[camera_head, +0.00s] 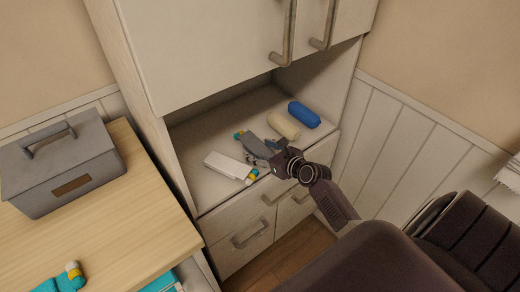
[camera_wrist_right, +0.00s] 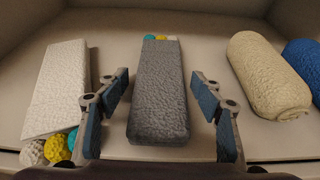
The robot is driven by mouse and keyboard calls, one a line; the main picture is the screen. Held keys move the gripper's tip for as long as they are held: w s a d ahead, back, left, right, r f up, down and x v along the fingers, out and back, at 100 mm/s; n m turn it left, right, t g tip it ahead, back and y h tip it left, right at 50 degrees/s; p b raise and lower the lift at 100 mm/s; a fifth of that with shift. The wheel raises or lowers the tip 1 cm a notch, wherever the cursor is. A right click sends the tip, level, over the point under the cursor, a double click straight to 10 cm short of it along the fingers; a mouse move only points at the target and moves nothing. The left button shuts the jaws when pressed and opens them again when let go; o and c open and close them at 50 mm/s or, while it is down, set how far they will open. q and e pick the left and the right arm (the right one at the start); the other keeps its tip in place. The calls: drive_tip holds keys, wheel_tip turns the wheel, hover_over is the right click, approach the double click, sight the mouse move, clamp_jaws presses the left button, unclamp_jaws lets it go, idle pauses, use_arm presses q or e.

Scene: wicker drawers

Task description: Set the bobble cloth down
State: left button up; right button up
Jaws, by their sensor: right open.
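A folded grey cloth with coloured bobbles at its far end (camera_wrist_right: 158,100) lies on the cupboard shelf (camera_head: 205,138); it also shows in the head view (camera_head: 257,144). My right gripper (camera_head: 266,156) is open, with one finger on each side of the grey cloth and a gap visible on both sides in the wrist view (camera_wrist_right: 160,92). A folded white cloth (camera_head: 226,165) lies left of it, its yellow, teal and white bobbles at the near end; the wrist view shows it too (camera_wrist_right: 60,90). My left gripper is not in view.
A cream roll (camera_head: 283,125) and a blue roll (camera_head: 304,114) lie right of the grey cloth. Closed doors (camera_head: 205,45) hang above the shelf, drawers (camera_head: 242,235) below. A wooden table (camera_head: 130,215) at left holds a grey box (camera_head: 62,170) and a teal bobbled item (camera_head: 62,283).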

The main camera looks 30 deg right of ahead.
drive_tip(key=shift+r, duration=0.15)
drive_tip(key=p+v, duration=0.1)
drive_tip(key=v, duration=1.1)
